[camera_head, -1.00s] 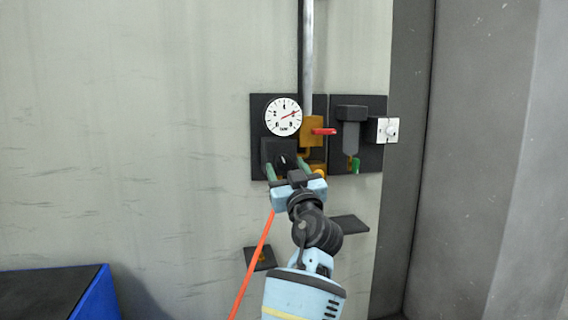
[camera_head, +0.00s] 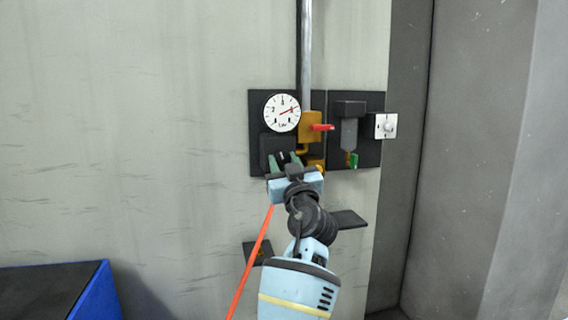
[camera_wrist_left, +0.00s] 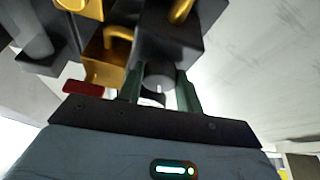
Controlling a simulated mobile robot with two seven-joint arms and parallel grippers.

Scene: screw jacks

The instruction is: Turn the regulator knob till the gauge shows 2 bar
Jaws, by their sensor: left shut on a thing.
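The regulator (camera_head: 269,144) is a dark block on a black wall panel. Its dark knob (camera_head: 283,156) with a white mark faces me and also shows in the left wrist view (camera_wrist_left: 157,78). My left gripper (camera_head: 284,161) is shut on the knob, with one green finger on each side; both fingers also show in the left wrist view (camera_wrist_left: 160,92). The round white gauge (camera_head: 282,113) sits just above the regulator. Its red needle points right and slightly up. The small figures are too blurred to read exactly. My right gripper is not in view.
A yellow valve with a red lever (camera_head: 321,127) is close to the right of the gauge. A grey filter bowl (camera_head: 349,132) and a white switch plate (camera_head: 386,125) are further right. An orange hose (camera_head: 250,262) hangs at the left of my arm. A blue-edged box (camera_head: 92,292) stands lower left.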

